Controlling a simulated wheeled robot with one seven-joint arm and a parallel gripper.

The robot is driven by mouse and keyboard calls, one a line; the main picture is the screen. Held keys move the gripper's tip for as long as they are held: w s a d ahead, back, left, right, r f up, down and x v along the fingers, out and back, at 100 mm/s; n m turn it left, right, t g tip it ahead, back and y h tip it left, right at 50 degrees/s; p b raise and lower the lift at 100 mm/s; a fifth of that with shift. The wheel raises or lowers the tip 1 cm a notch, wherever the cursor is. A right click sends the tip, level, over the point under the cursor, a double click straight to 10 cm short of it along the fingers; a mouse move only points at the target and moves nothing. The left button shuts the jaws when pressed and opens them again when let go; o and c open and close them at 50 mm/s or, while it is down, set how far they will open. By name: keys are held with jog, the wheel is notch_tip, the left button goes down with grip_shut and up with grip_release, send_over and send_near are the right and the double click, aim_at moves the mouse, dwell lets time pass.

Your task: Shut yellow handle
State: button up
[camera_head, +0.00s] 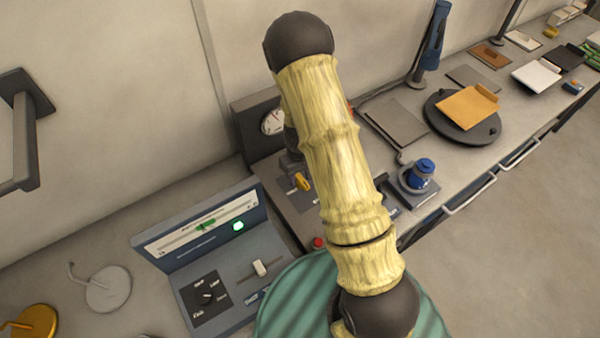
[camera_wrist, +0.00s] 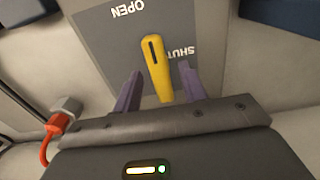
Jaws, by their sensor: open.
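The yellow handle (camera_wrist: 156,68) stands out from a grey plate (camera_wrist: 105,40) in the wrist view. The plate has the word OPEN at its top and SHUT to the right of the handle, both upside down; the end of SHUT is partly covered. My gripper (camera_wrist: 159,72) is open, with one purple finger on each side of the handle. Gaps show between handle and fingers, and I cannot tell any contact.
A red-orange plug with a cable (camera_wrist: 56,125) is at the left in the wrist view. In the head view a blue-grey console (camera_head: 222,262) stands left, a dial gauge (camera_head: 272,121) behind, and a blue-topped device (camera_head: 421,172) right of my arm. Open floor lies at right.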

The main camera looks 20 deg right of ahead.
grip_shut()
